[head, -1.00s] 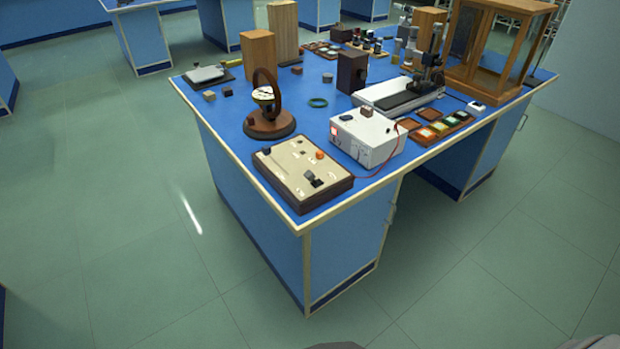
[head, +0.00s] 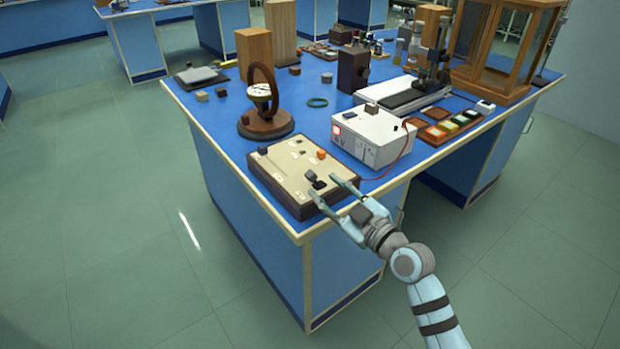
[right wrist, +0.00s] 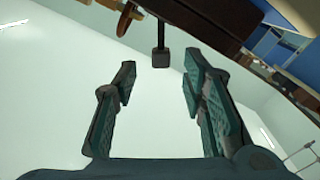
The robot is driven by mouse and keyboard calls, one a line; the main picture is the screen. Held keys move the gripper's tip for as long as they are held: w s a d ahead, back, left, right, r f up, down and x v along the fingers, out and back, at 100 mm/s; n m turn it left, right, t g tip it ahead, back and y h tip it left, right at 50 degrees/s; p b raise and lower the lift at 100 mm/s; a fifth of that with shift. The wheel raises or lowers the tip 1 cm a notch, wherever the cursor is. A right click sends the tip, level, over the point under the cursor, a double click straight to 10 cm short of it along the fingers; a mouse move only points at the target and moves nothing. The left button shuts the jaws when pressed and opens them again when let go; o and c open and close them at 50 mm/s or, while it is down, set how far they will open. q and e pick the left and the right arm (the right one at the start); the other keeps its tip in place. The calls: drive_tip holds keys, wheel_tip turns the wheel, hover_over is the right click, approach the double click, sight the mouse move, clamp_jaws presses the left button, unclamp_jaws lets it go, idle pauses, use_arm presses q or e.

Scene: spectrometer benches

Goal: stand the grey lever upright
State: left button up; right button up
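The grey lever (head: 317,183) is a small dark lever with a block-like knob near the front corner of a beige-topped switch box (head: 272,171). It looks tilted toward the box's front edge rather than upright. My right gripper (head: 326,187) is open and empty at that edge, its fingers pointing at the lever. In the right wrist view the lever's dark knob (right wrist: 160,58) sticks out from the box on a short stem, just beyond and between the open fingertips (right wrist: 159,66). I see no contact. My left gripper is out of view.
On the box are an orange knob (head: 321,154) and a dark knob (head: 262,150). A white meter unit (head: 372,138) stands just behind to the right, with a red cable. A brown ring instrument (head: 265,122) stands behind left. The floor before the bench is clear.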

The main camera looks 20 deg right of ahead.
sight(314, 179)
drive_tip(key=x, duration=0.6)
drive_tip(key=shift+w+a+b, duration=0.1)
drive_tip(key=shift+w+b, duration=0.05)
drive_tip(key=shift+b, duration=0.2)
